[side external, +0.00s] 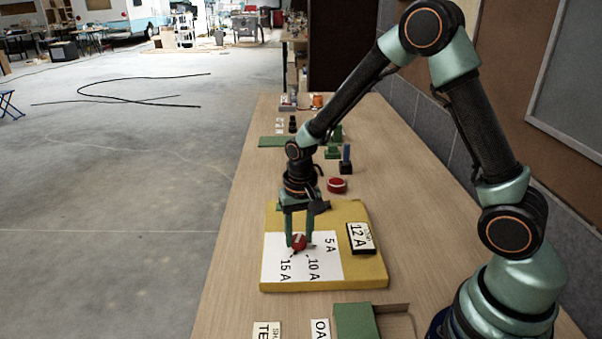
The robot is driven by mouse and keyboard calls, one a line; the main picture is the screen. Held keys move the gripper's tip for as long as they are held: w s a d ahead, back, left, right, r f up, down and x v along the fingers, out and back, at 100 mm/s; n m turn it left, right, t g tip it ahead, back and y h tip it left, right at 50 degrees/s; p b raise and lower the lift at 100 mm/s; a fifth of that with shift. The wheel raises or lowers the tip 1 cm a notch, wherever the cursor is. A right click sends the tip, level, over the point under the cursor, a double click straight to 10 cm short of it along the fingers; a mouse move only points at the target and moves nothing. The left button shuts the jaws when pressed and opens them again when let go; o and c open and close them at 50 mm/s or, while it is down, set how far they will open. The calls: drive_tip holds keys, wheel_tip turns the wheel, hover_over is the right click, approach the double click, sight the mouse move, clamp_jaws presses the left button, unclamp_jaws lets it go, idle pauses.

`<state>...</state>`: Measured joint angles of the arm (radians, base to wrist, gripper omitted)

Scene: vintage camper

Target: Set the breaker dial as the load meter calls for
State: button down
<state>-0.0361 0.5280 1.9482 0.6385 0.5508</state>
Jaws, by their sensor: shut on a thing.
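A yellow board (372,273) lies on the bench with a white dial sheet (328,271) on it. The sheet carries the marks 5 A, 10 A and 15 A. The red breaker dial (298,243) sits on the sheet, partly covered by my fingers; I cannot tell exactly which mark it points to. The load meter (360,238), a dark block with a pale face, is at the board's right and reads 12 A. My gripper (299,241) points down and is shut on the dial, one finger on each side.
Behind the board are a red round object (337,185), a dark block with a blue upright (346,160) and several small items. In front lie a green box (355,321) and white lettered cards (267,330). Bare bench (235,230) lies left of the board.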

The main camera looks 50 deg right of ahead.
sight(301, 239)
drive_tip(key=shift+d+m, duration=0.15)
drive_tip(key=shift+m, duration=1.05)
drive_tip(key=shift+c, duration=2.2)
unclamp_jaws()
drive_tip(key=shift+r, duration=0.15)
drive_tip(key=shift+r, duration=0.3)
wheel_tip(301, 239, up, 11)
drive_tip(key=shift+s+r, duration=0.15)
drive_tip(key=shift+s, duration=0.05)
